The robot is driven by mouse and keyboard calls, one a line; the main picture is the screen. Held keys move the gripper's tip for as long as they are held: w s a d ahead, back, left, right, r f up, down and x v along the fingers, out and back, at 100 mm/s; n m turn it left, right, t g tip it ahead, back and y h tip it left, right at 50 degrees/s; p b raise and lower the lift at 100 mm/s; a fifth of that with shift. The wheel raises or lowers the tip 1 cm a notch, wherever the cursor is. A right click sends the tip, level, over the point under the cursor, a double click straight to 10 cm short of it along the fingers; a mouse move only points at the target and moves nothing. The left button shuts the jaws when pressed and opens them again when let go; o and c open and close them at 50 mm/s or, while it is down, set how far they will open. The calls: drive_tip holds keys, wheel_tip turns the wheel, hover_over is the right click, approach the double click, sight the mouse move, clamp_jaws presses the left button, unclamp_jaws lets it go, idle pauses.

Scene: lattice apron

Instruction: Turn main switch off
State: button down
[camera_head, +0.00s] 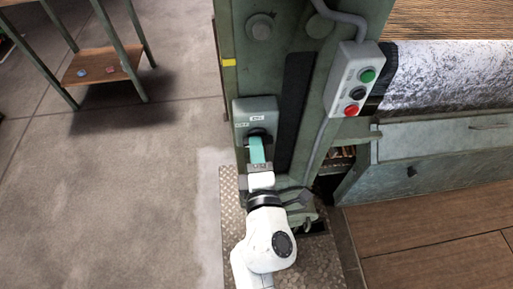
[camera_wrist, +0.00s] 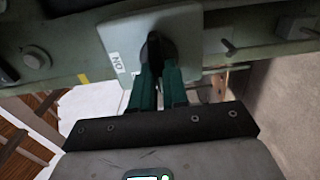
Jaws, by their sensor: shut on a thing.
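The main switch is a grey-green box (camera_head: 248,108) on the green machine post, with two small white labels on its face. In the wrist view the box (camera_wrist: 118,35) shows a label reading ON at its left edge. Its black knob (camera_wrist: 155,45) stands out from the middle of the box, and its grip looks roughly upright in that view. My gripper (camera_wrist: 158,72) has its teal fingers shut on the knob, one on each side. In the head view my gripper (camera_head: 257,148) covers the lower part of the box and most of the knob.
A button panel (camera_head: 352,80) with green, black and red buttons hangs on the post to the right. A grey conduit (camera_head: 318,135) runs down beside it. A workbench with a wooden shelf (camera_head: 100,65) stands at the upper left. The concrete floor (camera_head: 130,190) at left is clear.

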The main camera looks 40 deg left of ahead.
drive_tip(key=shift+s+f, duration=0.1)
drive_tip(key=c, duration=1.1)
unclamp_jaws()
drive_tip(key=shift+c, duration=0.2)
drive_tip(key=p+v, duration=0.1)
drive_tip(key=v, duration=0.9)
drive_tip(key=shift+s+d, duration=0.2)
drive_tip(key=shift+d, duration=0.1)
